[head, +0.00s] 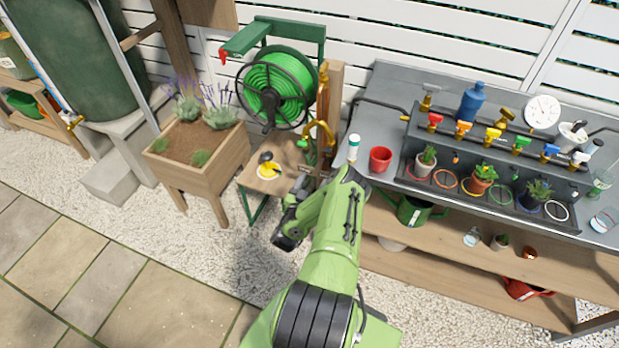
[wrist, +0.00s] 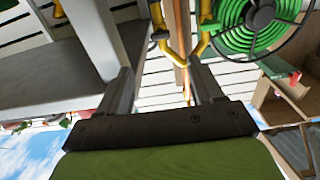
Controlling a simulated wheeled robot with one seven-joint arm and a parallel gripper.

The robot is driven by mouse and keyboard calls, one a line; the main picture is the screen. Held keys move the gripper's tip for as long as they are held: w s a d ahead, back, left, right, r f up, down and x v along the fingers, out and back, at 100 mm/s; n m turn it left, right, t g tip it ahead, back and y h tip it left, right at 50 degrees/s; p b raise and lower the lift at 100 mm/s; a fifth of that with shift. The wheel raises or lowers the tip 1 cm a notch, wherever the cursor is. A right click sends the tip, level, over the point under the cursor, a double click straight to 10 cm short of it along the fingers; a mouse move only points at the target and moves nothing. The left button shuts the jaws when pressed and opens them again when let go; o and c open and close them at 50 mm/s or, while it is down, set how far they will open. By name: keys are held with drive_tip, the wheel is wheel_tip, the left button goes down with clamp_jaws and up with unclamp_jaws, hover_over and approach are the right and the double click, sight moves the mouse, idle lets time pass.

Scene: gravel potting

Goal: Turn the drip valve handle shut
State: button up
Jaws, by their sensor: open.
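Several valves with coloured handles stand in a row along a dark pipe on the bench: red (head: 434,120), orange (head: 463,128), yellow (head: 492,135), green (head: 521,142), blue (head: 549,152) and white (head: 580,158). I cannot tell which, if any, is the drip valve. A yellow pipe (head: 327,129) with a green handle (head: 303,143) is at a wooden post. My gripper (wrist: 164,85) is open and empty; its fingers point towards the post and yellow pipe (wrist: 181,53), apparently short of them. The gripper tips are hard to make out in the head view.
A green hose reel (head: 278,88) hangs beside the post. A small table (head: 250,182) with a yellow dish and a planter (head: 195,165) stand to the left. The grey bench (head: 385,110) holds a red cup (head: 380,159) and potted plants. Paving at lower left is clear.

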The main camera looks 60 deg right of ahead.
drive_tip(key=a+p, duration=0.2)
drive_tip(key=p, duration=0.3)
drive_tip(key=shift+s, duration=0.2)
idle(0.4)
